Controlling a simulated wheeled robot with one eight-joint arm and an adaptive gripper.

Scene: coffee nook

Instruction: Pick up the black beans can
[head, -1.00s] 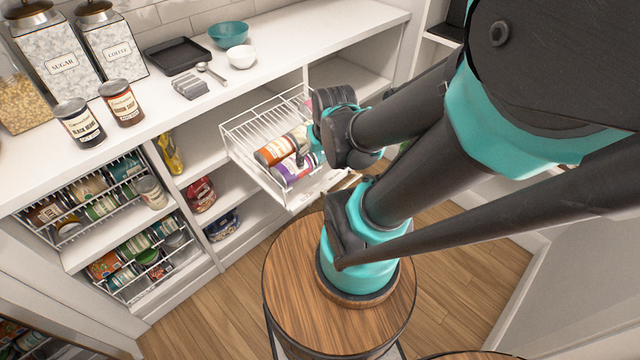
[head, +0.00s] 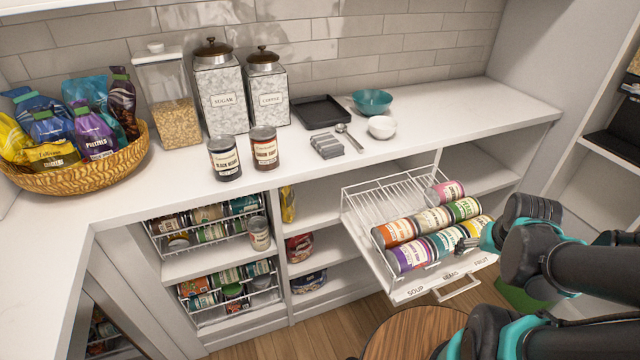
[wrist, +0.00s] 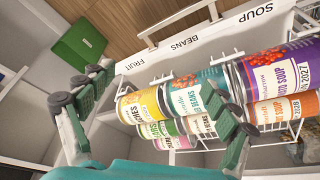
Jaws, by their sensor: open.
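The black beans can (head: 224,158) stands upright on the white counter, with a dark lower label band and a metal lid. It stands just left of a red-brown labelled can (head: 264,148), close to it. My gripper (head: 468,245) is at the pulled-out wire rack, well right of and below the black beans can. In the wrist view my gripper (wrist: 162,100) is open, its fingers apart above the rack's cans. The black beans can on the counter is not in the wrist view.
The pulled-out rack (head: 362,188) holds several lying cans and has SOUP, BEANS and FRUIT labels. Sugar (head: 222,98) and coffee (head: 267,90) canisters stand behind the black beans can. A snack basket (head: 80,178) is at left. Counter left of the can is clear.

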